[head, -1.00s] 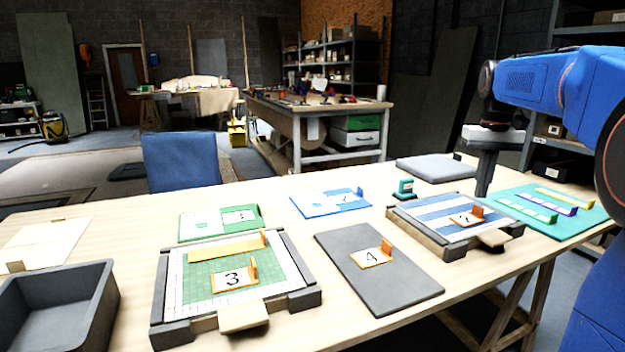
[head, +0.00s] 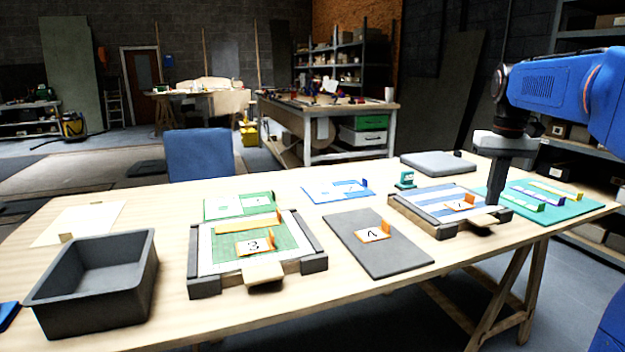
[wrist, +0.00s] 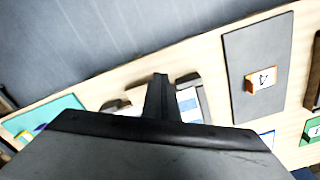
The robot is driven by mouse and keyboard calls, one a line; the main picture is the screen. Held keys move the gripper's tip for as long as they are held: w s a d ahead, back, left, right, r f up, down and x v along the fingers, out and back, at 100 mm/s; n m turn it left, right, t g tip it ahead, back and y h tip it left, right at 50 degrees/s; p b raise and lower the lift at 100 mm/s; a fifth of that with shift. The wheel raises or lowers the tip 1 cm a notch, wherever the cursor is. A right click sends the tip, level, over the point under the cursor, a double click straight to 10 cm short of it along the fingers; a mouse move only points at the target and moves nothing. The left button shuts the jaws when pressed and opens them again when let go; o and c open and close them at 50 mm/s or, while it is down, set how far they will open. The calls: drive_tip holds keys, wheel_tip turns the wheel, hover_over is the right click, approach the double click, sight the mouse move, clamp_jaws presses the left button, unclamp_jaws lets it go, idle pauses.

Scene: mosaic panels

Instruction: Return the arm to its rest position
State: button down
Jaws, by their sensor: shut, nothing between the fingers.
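My blue arm comes in from the right of the head view. My gripper (head: 493,196) points down at the table's right part, in front of the teal mat (head: 553,206) and beside the right edge of the blue-and-white striped panel (head: 430,202). It looks shut and empty. In the wrist view my gripper (wrist: 159,82) shows as a dark narrow finger shape over the table's edge, with part of the striped panel (wrist: 188,103) behind it. No object hangs from it.
The table (head: 360,285) also holds a grey board (head: 400,255) with card 4, a green mosaic panel (head: 290,240) with card 3, and a dark open bin (head: 145,275) at left. A grey pad (head: 437,165) lies at the back. A blue chair (head: 200,155) stands behind.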

drive_tip(key=s+a+f+n+t, duration=0.1)
drive_tip(key=s+a+f, duration=0.2)
drive_tip(key=s+a, duration=0.3)
drive_tip(key=s+a+f+t, duration=0.1)
drive_tip(key=s+a+f, duration=0.25)
drive_tip(key=s, duration=0.55)
drive_tip(key=s+a+f+n+t, duration=0.1)
drive_tip(key=s+a+f, duration=0.4)
drive_tip(key=s+f, duration=0.8)
drive_tip(key=shift+s+t, duration=0.45)
drive_tip(key=shift+t, duration=0.35)
